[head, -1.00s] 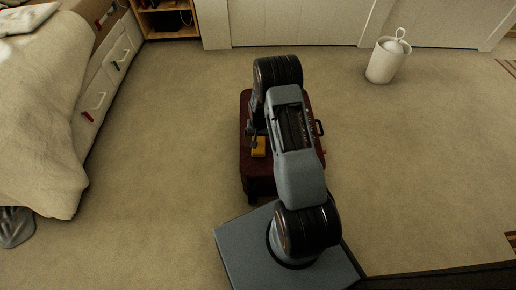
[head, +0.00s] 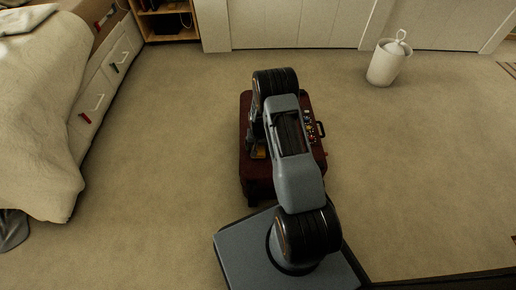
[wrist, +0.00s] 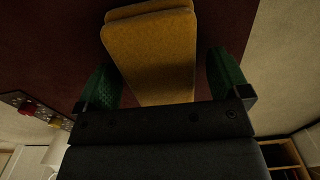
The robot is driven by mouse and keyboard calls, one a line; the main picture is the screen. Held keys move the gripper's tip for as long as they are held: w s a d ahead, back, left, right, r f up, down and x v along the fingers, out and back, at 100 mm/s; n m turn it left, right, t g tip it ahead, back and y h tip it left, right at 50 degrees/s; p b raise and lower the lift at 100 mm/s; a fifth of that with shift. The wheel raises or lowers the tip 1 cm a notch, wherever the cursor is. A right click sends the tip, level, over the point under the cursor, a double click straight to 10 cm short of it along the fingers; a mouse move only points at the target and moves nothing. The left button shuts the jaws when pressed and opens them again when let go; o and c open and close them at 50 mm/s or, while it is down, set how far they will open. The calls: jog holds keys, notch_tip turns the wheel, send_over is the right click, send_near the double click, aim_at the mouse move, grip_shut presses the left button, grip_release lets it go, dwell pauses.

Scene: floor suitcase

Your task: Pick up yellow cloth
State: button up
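The yellow cloth (wrist: 150,50) is a folded pad on the dark red suitcase. In the head view only a small part of the cloth (head: 258,153) shows beside my arm. My gripper (wrist: 162,82) is open, its green fingers on either side of the cloth in the wrist view. A gap shows between the right finger and the cloth; the left finger is close to the cloth's edge, and I cannot tell whether it touches. In the head view my arm hides most of the gripper and the middle of the suitcase (head: 258,186).
Small coloured items (head: 310,125) lie at the suitcase's right side, near its black handle (head: 321,129). The carpet around the suitcase is clear.

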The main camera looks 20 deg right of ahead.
jog(key=c, duration=0.9)
jog(key=shift+o, duration=0.2)
jog(key=shift+r+p, duration=0.4)
jog(key=shift+r, duration=0.2)
notch_tip(320, 180, up, 3)
jog(key=shift+f+p, duration=0.2)
jog(key=shift+p, duration=0.65)
jog(key=s+d+r+p, duration=0.5)
jog(key=s+d+r, duration=0.3)
jog(key=s, duration=0.3)
jog(key=shift+d+r, duration=0.25)
jog(key=shift+r, duration=0.35)
